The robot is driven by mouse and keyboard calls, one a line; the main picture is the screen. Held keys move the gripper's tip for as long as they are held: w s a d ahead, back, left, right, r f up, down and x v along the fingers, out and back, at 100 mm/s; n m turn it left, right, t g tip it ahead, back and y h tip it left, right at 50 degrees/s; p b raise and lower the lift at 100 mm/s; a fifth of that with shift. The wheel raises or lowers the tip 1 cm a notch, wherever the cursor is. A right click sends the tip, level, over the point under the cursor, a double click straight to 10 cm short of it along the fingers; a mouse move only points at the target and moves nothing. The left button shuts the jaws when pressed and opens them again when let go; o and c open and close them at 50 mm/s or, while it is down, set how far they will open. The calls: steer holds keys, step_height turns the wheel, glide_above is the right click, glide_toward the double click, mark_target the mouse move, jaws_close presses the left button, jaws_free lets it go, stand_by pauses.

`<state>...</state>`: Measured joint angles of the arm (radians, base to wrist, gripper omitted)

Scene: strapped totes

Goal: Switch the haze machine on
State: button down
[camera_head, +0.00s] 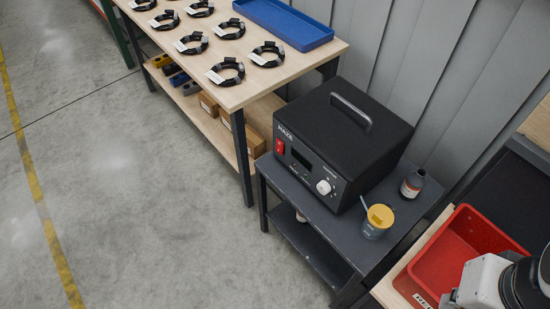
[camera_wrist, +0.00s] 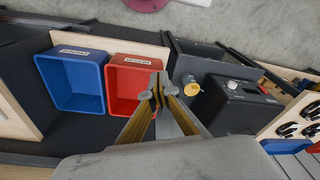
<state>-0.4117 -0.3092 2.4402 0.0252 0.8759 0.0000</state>
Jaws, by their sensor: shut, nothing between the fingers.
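The haze machine (camera_head: 345,135) is a black box with a top handle and the label HAZE. It stands on a dark grey stand (camera_head: 395,200). Its front has a red rocker switch (camera_head: 279,148) on the left, a small dark display (camera_head: 301,160) and a white knob (camera_head: 324,187) on the right. I cannot tell which way the switch is set. In the wrist view the machine (camera_wrist: 235,108) lies right of my gripper (camera_wrist: 157,91), well apart from it. My gripper is shut and empty, and appears over the red bin (camera_wrist: 128,82).
A yellow-lidded cup (camera_head: 378,219) and a dark bottle (camera_head: 412,184) stand beside the machine on its right. The red bin (camera_head: 425,281) is further right; a blue bin (camera_wrist: 90,108) is beside it. A wooden table (camera_head: 335,46) holds coiled cables. Open floor lies left.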

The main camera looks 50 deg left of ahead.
steer(key=a+f+n+g, duration=0.1)
steer(key=a+f+n, duration=0.2)
steer(key=a+f, duration=0.65)
steer(key=a+f+n, duration=0.3)
steer(key=a+f, duration=0.4)
steer(key=a, duration=0.6)
steer(key=s+a+f+n+t+y, duration=0.25)
steer(key=a+f+n, duration=0.25)
steer(key=a+f, duration=0.7)
steer(key=s+a+f+n+t+y, duration=0.2)
steer(key=s+a+f+n+y, duration=0.15)
steer(key=a+f, duration=0.8)
steer(key=w+a+r+n+t+y, duration=0.4)
steer(key=w+r+n+t+y, duration=0.1)
steer(key=r, duration=0.5)
steer(key=shift+w+a+n+t, duration=0.35)
steer(key=shift+w+n+t, duration=0.25)
steer(key=shift+n+t, duration=0.4)
steer(key=shift+w, duration=0.1)
